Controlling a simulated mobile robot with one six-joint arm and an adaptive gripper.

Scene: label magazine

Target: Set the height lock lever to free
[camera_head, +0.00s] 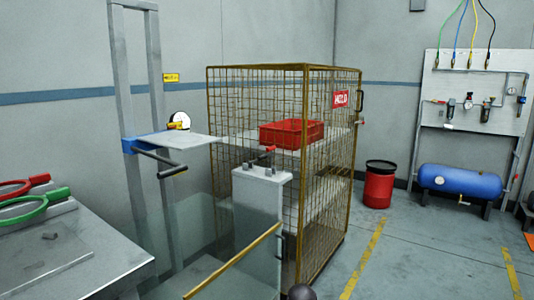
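A tall grey mast (121,75) stands left of centre. A blue carriage (131,145) on it bears a pale flat platform (187,141). A bar with a dark grip (172,171) sticks out from the carriage, sloping down to the right. Behind the platform is a small yellow-and-black part (177,125) beside a white disc (181,117). A red-tipped part (269,149) stands on top of a grey post (261,190). I cannot tell for certain which of these is the height lock lever, nor its setting.
A brown mesh cage (305,100) with a red bin (291,134) inside stands behind the post. A grey table (60,250) with red and green ringed tools is at left. A yellow-edged clear panel (235,260) is in front.

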